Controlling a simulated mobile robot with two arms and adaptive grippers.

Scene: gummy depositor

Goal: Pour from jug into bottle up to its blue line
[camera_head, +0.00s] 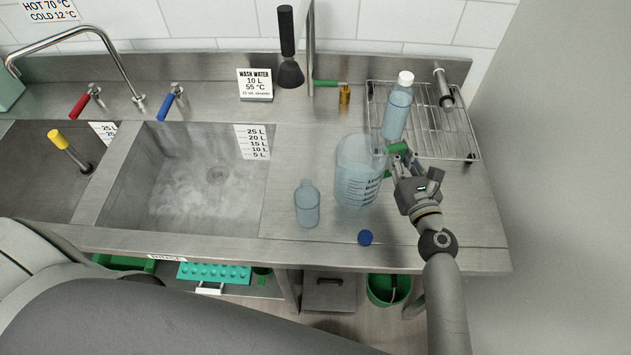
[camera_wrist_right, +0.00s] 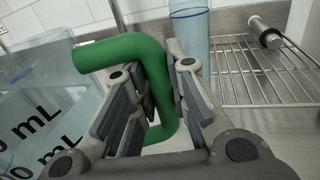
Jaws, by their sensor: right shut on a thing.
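The clear jug (camera_head: 352,182), with dark graduations and a green handle (camera_head: 396,148), looks upright on the steel counter. My right gripper (camera_head: 402,168) is shut on the handle; the right wrist view shows the green handle (camera_wrist_right: 150,75) between its fingers, with the jug's wall (camera_wrist_right: 45,100) at left. An uncapped clear bluish bottle (camera_head: 307,207) stands left of the jug, apart from it. I cannot make out a blue line on it or its fill level. A blue cap (camera_head: 365,237) lies near the counter's front edge. My left gripper is out of view.
A wire rack (camera_head: 440,135) behind the gripper holds a white-capped bottle (camera_head: 397,112). The sink basin (camera_head: 190,190) with cloudy water lies left of the open bottle. A sign (camera_head: 255,84) stands behind. The counter between sink and bottle is narrow.

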